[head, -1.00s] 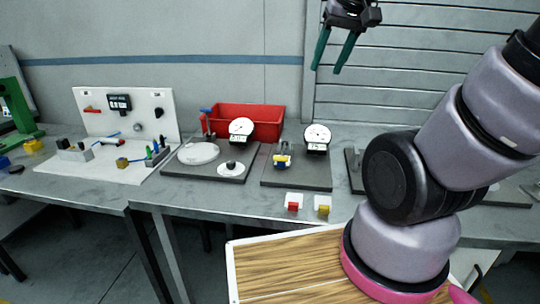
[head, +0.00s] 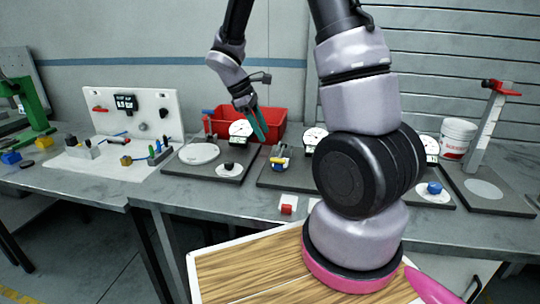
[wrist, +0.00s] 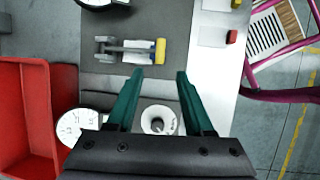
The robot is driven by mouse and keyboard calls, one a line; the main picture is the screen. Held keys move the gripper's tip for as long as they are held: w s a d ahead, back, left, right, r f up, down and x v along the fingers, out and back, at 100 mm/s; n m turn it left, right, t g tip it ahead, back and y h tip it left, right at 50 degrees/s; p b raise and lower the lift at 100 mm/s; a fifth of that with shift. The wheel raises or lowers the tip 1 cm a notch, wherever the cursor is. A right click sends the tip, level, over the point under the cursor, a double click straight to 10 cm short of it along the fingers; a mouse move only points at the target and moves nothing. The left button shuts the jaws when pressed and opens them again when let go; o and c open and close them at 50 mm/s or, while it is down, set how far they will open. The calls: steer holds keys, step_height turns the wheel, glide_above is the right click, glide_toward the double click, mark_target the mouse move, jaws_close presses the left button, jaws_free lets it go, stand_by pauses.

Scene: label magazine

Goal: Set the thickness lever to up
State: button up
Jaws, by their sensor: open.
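A small fixture with a grey bracket, a blue part and a yellow end (head: 279,163) stands on a dark plate at the middle of the bench. It looks like the thickness lever, though no label is readable. In the wrist view its yellow end (wrist: 160,51) points right, at the end of a grey arm lying over a white strip. I cannot tell its tilt. My gripper (head: 262,138) is open and empty, hanging above and beside this fixture. In the wrist view the green fingers (wrist: 153,75) reach toward it, apart from it.
A red bin (head: 271,123) stands behind. A plate on the left holds a white dial (head: 240,129) and a knob on a white disc (head: 229,169). Another dial (head: 315,137) stands right of the fixture. A red block on a card (head: 286,209) lies at the front.

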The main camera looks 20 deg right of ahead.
mark_target(274, 159)
steer(key=x, duration=1)
jaws_close()
stand_by(1.2)
